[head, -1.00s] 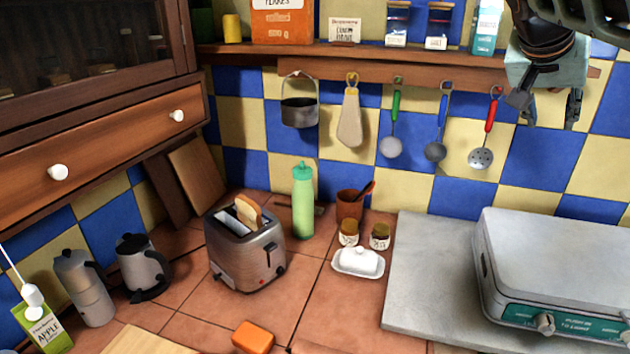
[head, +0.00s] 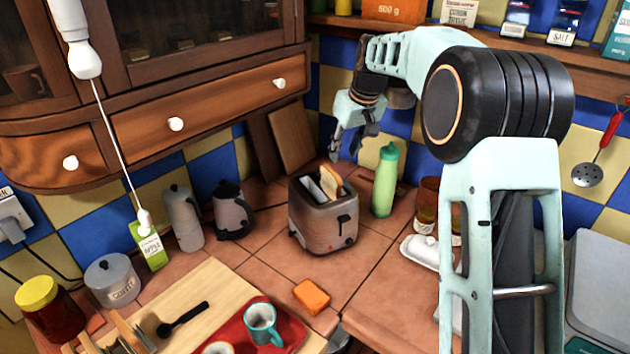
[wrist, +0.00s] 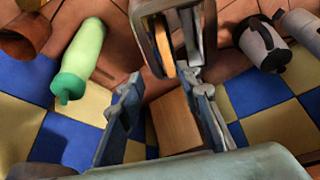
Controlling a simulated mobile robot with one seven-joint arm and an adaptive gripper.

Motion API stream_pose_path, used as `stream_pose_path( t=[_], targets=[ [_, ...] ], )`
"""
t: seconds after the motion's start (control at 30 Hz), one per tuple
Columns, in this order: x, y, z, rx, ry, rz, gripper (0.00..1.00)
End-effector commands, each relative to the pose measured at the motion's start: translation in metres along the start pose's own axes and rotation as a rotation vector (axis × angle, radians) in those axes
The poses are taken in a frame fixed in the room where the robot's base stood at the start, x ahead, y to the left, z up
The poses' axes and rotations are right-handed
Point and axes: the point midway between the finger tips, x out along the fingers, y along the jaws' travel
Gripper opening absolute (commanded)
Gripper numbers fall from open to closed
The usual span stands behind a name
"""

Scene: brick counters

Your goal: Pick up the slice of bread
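The slice of bread (head: 331,181) stands upright in one slot of the silver toaster (head: 323,222), its top part sticking out. The lower part is hidden inside the slot. In the wrist view the bread (wrist: 163,40) shows edge-on in the toaster (wrist: 150,50), beyond my fingertips. My gripper (head: 353,148) is above and slightly right of the toaster, pointing down. In the wrist view my gripper (wrist: 162,90) has its two fingers wide apart with nothing between them.
A green bottle (head: 386,182) stands close right of the toaster. An orange sponge-like block (head: 311,296) lies in front. A wooden board (head: 291,139) leans behind.

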Motion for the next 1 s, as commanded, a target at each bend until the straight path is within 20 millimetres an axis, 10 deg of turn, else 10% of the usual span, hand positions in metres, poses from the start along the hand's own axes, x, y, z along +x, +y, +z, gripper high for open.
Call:
stream_pose_path(
  t=[1.0],
  targets=[
    [0.113, -0.01, -0.009, -0.013, 0.004, -0.021, 0.32]
  ],
)
